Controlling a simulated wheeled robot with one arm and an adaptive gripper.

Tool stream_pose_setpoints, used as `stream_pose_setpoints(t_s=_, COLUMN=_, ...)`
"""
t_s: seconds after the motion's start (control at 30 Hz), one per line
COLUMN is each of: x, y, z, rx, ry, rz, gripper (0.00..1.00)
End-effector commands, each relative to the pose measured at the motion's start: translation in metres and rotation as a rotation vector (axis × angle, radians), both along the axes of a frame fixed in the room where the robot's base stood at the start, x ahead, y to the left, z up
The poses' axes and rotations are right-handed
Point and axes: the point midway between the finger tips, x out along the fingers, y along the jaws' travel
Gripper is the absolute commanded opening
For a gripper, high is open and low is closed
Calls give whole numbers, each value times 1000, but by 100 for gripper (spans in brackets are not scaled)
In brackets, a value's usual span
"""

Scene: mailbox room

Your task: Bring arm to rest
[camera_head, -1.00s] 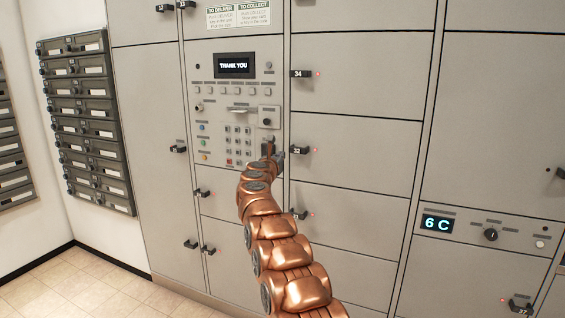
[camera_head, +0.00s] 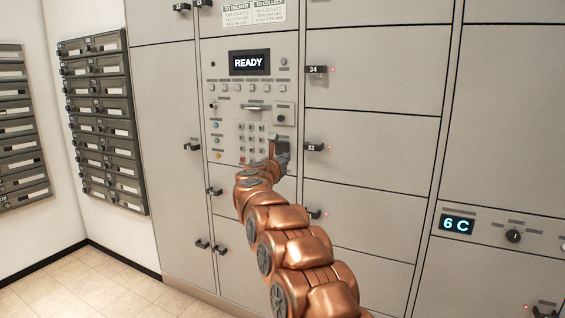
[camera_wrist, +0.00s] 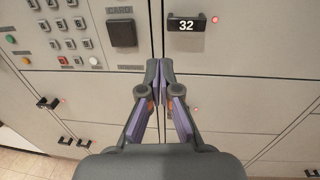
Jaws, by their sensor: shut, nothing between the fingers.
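My copper-coloured arm (camera_head: 290,235) reaches out from the bottom of the head view toward the locker wall. My gripper (camera_head: 272,138) is at its far end, in front of the keypad panel's lower right part. In the wrist view my gripper (camera_wrist: 159,66) is shut, its two dark fingers together with nothing between them. The fingertips sit below the handle marked 32 (camera_wrist: 186,23) and the dark card square (camera_wrist: 122,33). I cannot tell how far the fingertips are from the wall.
The control panel's display (camera_head: 249,63) reads READY. Grey locker doors (camera_head: 370,145) with small black handles fill the wall. A 6C display (camera_head: 457,224) is at the right. Dark mailboxes (camera_head: 103,120) hang on the left wall. Tiled floor (camera_head: 110,290) is clear at lower left.

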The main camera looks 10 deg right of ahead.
Motion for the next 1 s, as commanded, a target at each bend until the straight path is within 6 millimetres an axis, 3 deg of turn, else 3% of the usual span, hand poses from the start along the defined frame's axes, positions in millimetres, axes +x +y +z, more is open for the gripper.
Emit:
stream_pose_setpoints(t_s=0.27, x=-1, y=2, z=3, rx=-13, ry=6, rz=11, gripper=0)
stream_pose_setpoints(t_s=0.57, x=-11, y=46, z=32, rx=-312, ry=130, rz=245, gripper=0)
stream_pose_setpoints(t_s=0.77, x=-37, y=91, z=39, rx=-617, ry=242, rz=465, gripper=0)
stream_pose_setpoints(t_s=1.0, x=-98, y=141, z=15, rx=-1023, ry=383, rz=755, gripper=0)
